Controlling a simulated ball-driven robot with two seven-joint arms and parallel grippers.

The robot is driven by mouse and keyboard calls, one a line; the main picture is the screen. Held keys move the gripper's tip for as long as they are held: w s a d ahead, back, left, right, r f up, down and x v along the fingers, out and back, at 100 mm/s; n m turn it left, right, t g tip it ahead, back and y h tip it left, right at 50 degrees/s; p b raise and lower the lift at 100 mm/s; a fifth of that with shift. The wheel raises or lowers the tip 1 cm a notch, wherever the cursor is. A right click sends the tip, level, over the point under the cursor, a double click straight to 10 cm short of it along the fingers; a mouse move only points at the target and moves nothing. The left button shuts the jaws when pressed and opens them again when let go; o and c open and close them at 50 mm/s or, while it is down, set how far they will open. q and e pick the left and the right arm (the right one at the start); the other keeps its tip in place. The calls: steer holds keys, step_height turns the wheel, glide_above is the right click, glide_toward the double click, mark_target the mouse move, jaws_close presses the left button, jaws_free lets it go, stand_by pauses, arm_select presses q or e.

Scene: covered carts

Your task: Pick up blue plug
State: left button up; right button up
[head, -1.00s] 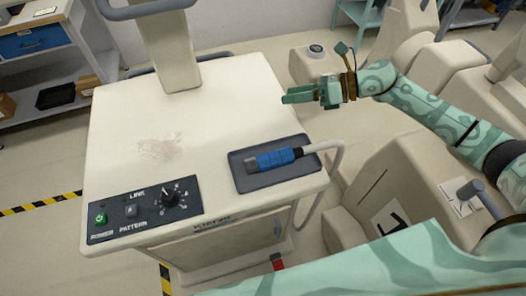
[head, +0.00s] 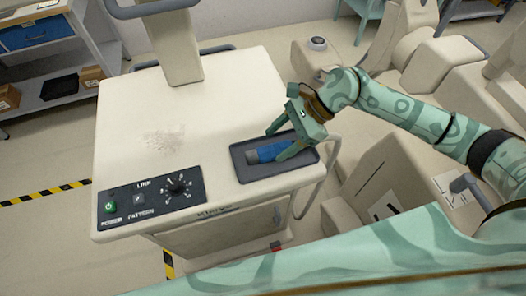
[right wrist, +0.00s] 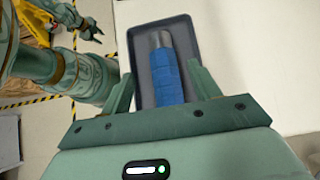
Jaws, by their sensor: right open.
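The blue plug (head: 265,153) has a grey metal tip and lies in a dark shallow tray (head: 243,174) on the cart top. In the head view its tip points left and my right gripper (head: 277,145) covers part of it. In the right wrist view my right gripper (right wrist: 160,74) is open, with one finger on each side of the plug (right wrist: 168,78); I see gaps between fingers and plug. The plug's rear end is hidden by the gripper. My left gripper (right wrist: 88,30) shows small at the upper left of the right wrist view; its opening is unclear.
The cart (head: 130,120) has a control panel (head: 150,203) with a knob at its front left and a post (head: 175,55) at the back. The cart top's middle is clear. Shelves (head: 70,75) stand at the far left.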

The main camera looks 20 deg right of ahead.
mark_target(268, 148)
steer(key=x, duration=0.5)
steer(key=shift+w+d+f, duration=0.15)
steer(key=shift+w, duration=0.1)
steer(key=c, duration=1.2)
steer(key=shift+r, duration=0.2)
